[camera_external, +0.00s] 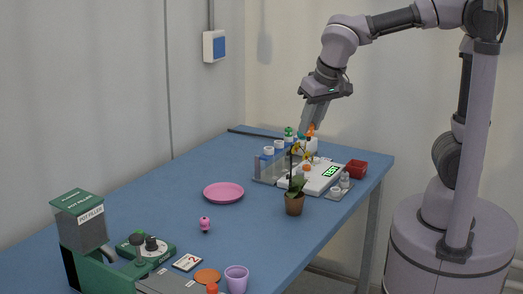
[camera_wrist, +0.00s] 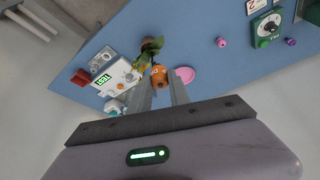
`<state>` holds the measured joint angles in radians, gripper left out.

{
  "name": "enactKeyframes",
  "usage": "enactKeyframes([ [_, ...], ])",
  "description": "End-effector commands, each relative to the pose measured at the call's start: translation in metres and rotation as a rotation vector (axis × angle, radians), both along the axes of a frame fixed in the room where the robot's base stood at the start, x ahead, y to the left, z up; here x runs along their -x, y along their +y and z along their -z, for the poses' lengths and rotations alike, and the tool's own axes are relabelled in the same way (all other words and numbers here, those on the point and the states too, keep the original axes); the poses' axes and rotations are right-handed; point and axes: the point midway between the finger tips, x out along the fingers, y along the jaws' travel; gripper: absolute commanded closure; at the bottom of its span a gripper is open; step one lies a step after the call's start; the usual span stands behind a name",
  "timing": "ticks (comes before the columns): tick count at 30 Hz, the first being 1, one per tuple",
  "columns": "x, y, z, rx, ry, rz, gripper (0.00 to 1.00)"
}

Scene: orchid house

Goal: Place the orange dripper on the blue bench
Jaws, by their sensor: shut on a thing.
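The orange dripper (camera_external: 310,130) is held at the fingertips of my gripper (camera_external: 308,124), above the far end of the blue bench (camera_external: 160,206). In the wrist view, the orange dripper (camera_wrist: 159,77) shows between the two finger ends of my gripper (camera_wrist: 161,84), which is shut on it. The bench (camera_wrist: 235,75) stretches out below in that view. The dripper looks raised above the bench and the items there. Its exact height is hard to tell.
Below are a white scale (camera_external: 318,181), a tube rack (camera_external: 268,164) and a red box (camera_external: 356,168). A potted orchid (camera_external: 294,204) stands by the near edge. A pink saucer (camera_external: 223,193) and a pink dripper (camera_external: 205,225) lie left of it. Clear bench surrounds the saucer.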

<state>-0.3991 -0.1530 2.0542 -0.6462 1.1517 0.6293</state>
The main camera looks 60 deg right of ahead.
Motion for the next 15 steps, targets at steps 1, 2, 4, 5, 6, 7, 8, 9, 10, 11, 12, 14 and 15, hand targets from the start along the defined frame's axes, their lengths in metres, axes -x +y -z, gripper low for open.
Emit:
enactKeyframes([
  [1, 0.003, 0.002, 0.009, 0.002, 0.004, -0.007, 1.00],
  [2, 0.002, 0.001, 0.015, 0.003, 0.005, -0.007, 1.00],
  [4, 0.002, 0.001, 0.028, 0.003, 0.004, -0.006, 1.00],
  [5, 0.002, 0.001, 0.035, 0.004, 0.007, -0.004, 1.00],
  [6, 0.002, 0.001, 0.046, 0.004, 0.006, -0.004, 1.00],
  [7, 0.002, 0.000, 0.053, 0.004, 0.006, -0.005, 1.00],
  [8, 0.002, 0.000, 0.061, 0.004, 0.007, -0.005, 1.00],
  [9, 0.002, 0.000, 0.074, 0.005, 0.008, -0.005, 1.00],
  [10, 0.002, 0.000, 0.084, 0.004, 0.008, -0.005, 1.00],
  [11, 0.003, 0.000, 0.093, 0.004, 0.009, -0.005, 1.00],
  [12, 0.002, 0.000, 0.109, 0.006, 0.010, -0.005, 1.00],
  [14, 0.003, 0.000, 0.131, 0.007, 0.011, -0.004, 1.00],
  [15, 0.003, 0.000, 0.145, 0.005, 0.012, -0.005, 1.00],
])
